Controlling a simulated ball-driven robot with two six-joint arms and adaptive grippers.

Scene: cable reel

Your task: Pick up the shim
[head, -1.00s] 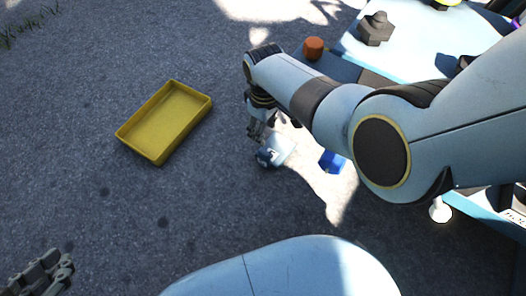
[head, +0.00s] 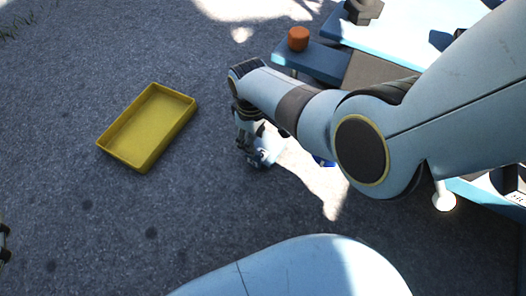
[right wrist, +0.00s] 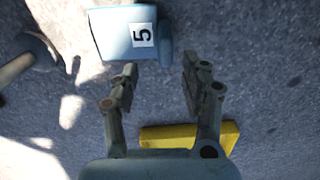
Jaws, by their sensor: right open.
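A pale blue block with a white label reading 5 (right wrist: 128,32) lies ahead of my right fingertips in the right wrist view; it seems to be the shim, though I cannot be sure. My right gripper (right wrist: 158,68) is open, with nothing between its fingers and the block just beyond them. In the head view my right gripper (head: 256,138) points down close to the ground, beside a pale blue piece (head: 265,158) that looks like the same block. My arm partly hides this area. Only a sliver of my left gripper (head: 4,240) shows at the left edge.
A yellow tray (head: 190,101) lies on the grey ground left of my right gripper. A blue-edged table with an orange cylinder (head: 298,39) stands behind my right arm. A dark blue object (head: 323,161) is mostly hidden by that arm. The ground at front left is clear.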

